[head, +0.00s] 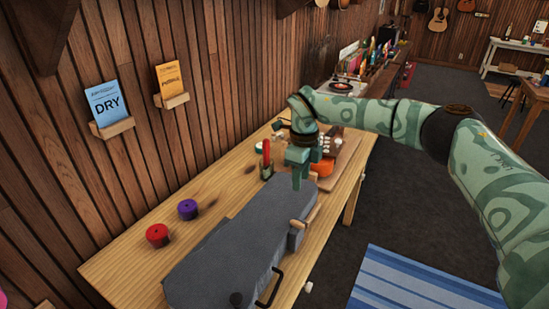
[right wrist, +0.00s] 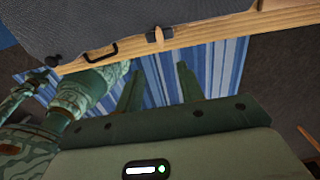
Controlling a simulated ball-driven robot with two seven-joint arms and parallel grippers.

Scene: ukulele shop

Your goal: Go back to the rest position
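My right arm reaches in from the right in the head view. Its green gripper (head: 303,176) points down over the far end of a grey instrument case (head: 235,245); I cannot tell exactly how high above the case it is. In the right wrist view its two fingers (right wrist: 158,88) stand apart, with only blue striped rug between them, so it is open and empty. The case lies closed on the wooden workbench (head: 130,262), and it also shows at the top of the right wrist view (right wrist: 85,22). My left gripper is not in view.
A red roll (head: 157,235) and a purple roll (head: 187,209) sit on the bench by the wall. An orange instrument (head: 322,168) and a red-handled tool (head: 266,155) are behind the gripper. A blue striped rug (head: 425,283) lies on the open floor at right.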

